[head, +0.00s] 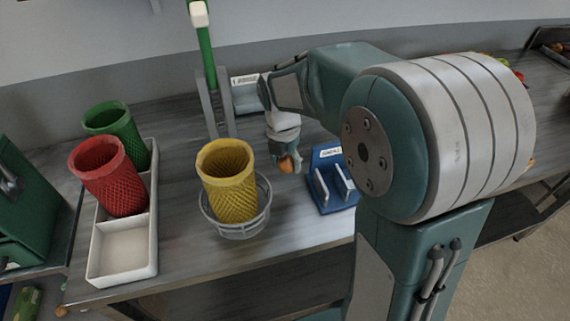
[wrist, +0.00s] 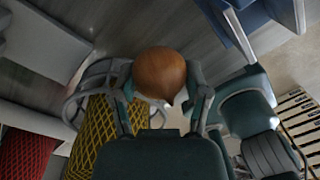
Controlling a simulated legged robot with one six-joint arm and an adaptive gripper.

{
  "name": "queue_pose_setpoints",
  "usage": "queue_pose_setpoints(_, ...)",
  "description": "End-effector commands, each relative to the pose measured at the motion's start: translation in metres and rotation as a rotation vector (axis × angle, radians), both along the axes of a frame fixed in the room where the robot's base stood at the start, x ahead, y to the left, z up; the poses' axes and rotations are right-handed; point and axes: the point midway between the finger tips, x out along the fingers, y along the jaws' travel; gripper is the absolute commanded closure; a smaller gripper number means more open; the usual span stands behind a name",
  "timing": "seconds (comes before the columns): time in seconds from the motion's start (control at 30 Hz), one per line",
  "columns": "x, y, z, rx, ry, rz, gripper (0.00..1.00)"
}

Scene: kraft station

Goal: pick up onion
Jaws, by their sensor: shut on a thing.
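The onion (wrist: 160,72) is round and orange-brown. In the wrist view it sits between the two fingers of my gripper (wrist: 163,88), which is shut on it. In the head view my gripper (head: 288,160) points down with the onion (head: 287,164) at its tip, to the right of the yellow basket and left of the blue holder. The onion appears to be above the table; the exact height is hard to tell. My arm covers the right part of the head view.
A yellow basket (head: 228,180) stands in a round wire ring (head: 237,228). A blue holder (head: 331,193) is close on the right. Red (head: 108,178) and green (head: 117,127) baskets stand in a white tray (head: 124,277). The table (head: 185,251) has free room in front.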

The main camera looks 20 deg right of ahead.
Motion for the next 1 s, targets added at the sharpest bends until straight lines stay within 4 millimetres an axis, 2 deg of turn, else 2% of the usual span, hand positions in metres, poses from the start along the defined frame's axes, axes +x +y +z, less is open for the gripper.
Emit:
queue_pose_setpoints(0.07, -0.011, 0.003, 0.014, 0.000, -0.004, 0.001, 0.81)
queue_pose_setpoints(0.3, -0.052, 0.012, 0.032, 0.001, -0.003, 0.001, 0.81)
queue_pose_setpoints(0.5, -0.079, 0.019, 0.044, 0.000, -0.003, 0.001, 0.81)
queue_pose_setpoints(0.7, -0.094, 0.022, 0.050, 0.001, -0.001, 0.001, 0.81)
queue_pose_setpoints(1.0, -0.097, 0.022, 0.051, 0.000, 0.000, 0.000, 0.81)
